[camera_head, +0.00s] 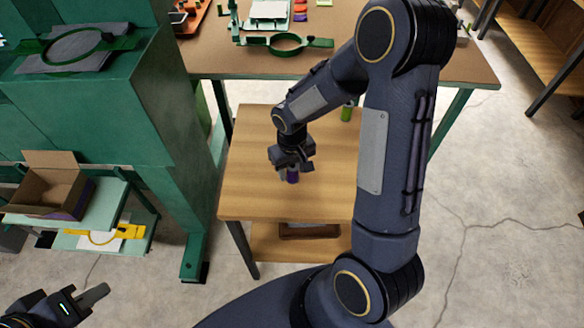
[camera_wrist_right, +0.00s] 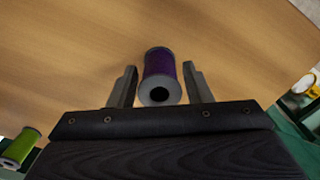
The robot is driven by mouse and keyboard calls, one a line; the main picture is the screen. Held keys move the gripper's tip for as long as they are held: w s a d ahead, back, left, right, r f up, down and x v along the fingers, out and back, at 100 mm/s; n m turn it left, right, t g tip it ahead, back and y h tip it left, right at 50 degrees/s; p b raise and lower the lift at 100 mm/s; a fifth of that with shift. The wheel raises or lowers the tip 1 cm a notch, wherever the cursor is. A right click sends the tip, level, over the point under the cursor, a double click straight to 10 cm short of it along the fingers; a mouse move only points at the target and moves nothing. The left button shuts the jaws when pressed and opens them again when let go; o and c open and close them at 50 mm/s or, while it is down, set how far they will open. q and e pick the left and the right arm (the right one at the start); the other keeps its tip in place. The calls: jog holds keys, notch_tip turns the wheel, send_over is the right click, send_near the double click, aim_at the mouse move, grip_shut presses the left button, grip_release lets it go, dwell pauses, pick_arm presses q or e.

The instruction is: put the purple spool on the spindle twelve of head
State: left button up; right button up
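The purple spool (camera_head: 292,175) stands on the small wooden table (camera_head: 250,185), partly hidden by my right gripper (camera_head: 292,165). In the right wrist view the purple spool (camera_wrist_right: 160,74) sits between the two fingers of my right gripper (camera_wrist_right: 158,84). A gap shows between each finger and the spool, so the gripper is open around it. My left gripper (camera_head: 88,299) is at the lower left corner, far from the spool; its opening is not clear. No numbered spindle can be made out.
A green spool (camera_head: 347,111) stands farther back on the small table; it also shows in the right wrist view (camera_wrist_right: 20,147). A green machine (camera_head: 150,100) stands at the left, with an open cardboard box (camera_head: 50,190) beside it. A workbench (camera_head: 215,62) with a green hoop (camera_head: 287,44) lies behind.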

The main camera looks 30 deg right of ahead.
jog(key=shift+o, duration=0.3)
jog(key=shift+r, duration=0.1)
jog(key=shift+r, duration=0.25)
notch_tip(320, 180, up, 11)
jog(key=s+a+r+t+y, duration=0.2)
jog(key=s+r, duration=0.2)
jog(key=s, duration=0.4)
jog(key=s+a+r+m+t+y, duration=0.1)
jog(key=s+a+r+t, duration=0.1)
jog(key=s, duration=0.7)
notch_tip(320, 180, up, 3)
jog(key=shift+s+f+t+y+p, duration=0.15)
jog(key=shift+t+y+p, duration=0.3)
jog(key=shift+t, duration=0.35)
jog(key=shift+o, duration=0.4)
jog(key=shift+a+m, duration=0.1)
jog(key=shift+m, duration=0.2)
